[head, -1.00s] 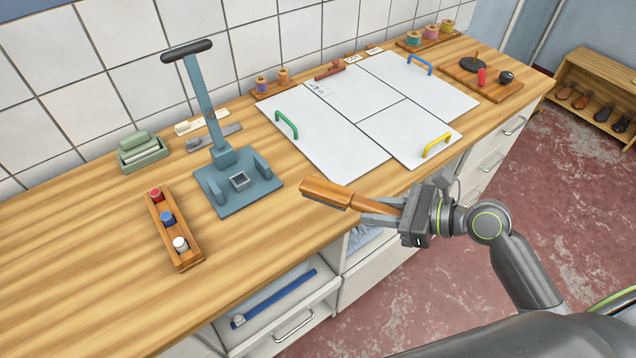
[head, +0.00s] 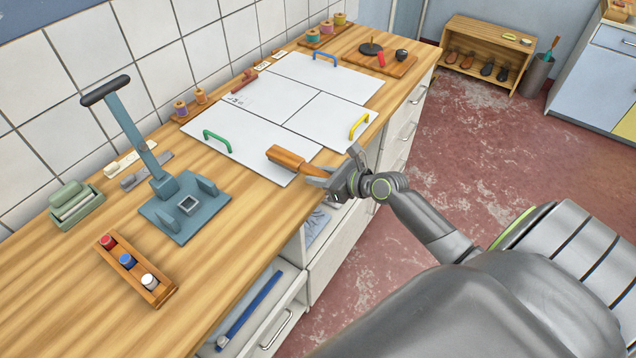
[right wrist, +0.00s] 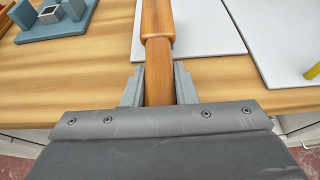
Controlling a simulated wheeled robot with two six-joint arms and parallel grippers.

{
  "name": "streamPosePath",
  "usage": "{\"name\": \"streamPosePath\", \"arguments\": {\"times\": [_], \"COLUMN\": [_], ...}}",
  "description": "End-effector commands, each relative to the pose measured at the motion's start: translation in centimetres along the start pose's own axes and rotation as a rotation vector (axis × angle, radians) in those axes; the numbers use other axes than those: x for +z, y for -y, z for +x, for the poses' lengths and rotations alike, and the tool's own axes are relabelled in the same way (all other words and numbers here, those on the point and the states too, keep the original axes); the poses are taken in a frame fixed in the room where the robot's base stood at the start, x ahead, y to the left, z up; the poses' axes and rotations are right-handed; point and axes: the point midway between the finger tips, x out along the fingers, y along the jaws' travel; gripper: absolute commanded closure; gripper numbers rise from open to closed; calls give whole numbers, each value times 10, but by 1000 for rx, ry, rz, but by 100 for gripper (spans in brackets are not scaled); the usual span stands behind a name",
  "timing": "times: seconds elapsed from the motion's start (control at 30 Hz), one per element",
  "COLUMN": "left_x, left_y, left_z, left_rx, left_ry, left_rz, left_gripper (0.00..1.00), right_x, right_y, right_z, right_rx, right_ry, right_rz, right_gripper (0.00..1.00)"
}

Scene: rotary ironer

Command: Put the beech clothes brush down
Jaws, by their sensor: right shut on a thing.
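The beech clothes brush (head: 288,157) is in my right gripper (head: 333,174), which is shut on its handle. In the head view the brush points left over the front edge of the worktop, near the white panels. In the right wrist view the wooden handle (right wrist: 158,75) runs away from me between the two fingers (right wrist: 159,88). Whether the brush touches the worktop cannot be told. My left gripper is not in view.
White panels (head: 262,100) with a green handle (head: 217,141) and a yellow handle (head: 359,126) lie on the worktop (head: 60,290). A blue-grey press stand (head: 185,207) and a wooden rack of small bottles (head: 136,270) stand left. Bare wood lies between stand and brush.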

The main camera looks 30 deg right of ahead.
Motion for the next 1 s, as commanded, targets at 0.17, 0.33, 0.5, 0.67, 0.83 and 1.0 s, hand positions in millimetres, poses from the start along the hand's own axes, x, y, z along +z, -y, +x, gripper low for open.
{"name": "streamPosePath", "arguments": {"times": [0.17, 0.33, 0.5, 0.67, 0.83, 1.0], "left_x": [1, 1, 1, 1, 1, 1], "left_y": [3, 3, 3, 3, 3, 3], "left_z": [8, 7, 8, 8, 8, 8], "left_rx": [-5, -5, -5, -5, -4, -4], "left_ry": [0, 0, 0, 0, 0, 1], "left_rz": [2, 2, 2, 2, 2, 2], "left_gripper": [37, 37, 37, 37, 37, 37], "right_x": [-23, -24, -25, -26, -26, -26], "right_y": [0, 0, 0, 0, 0, 0], "right_z": [10, 10, 11, 11, 11, 11], "right_rx": [1, 1, 1, 1, 1, 1], "right_ry": [-1, 1, 0, -1, -1, -1], "right_rz": [3, -1, 0, 1, 0, 0], "right_gripper": [99, 99, 99, 63, 53, 53]}}
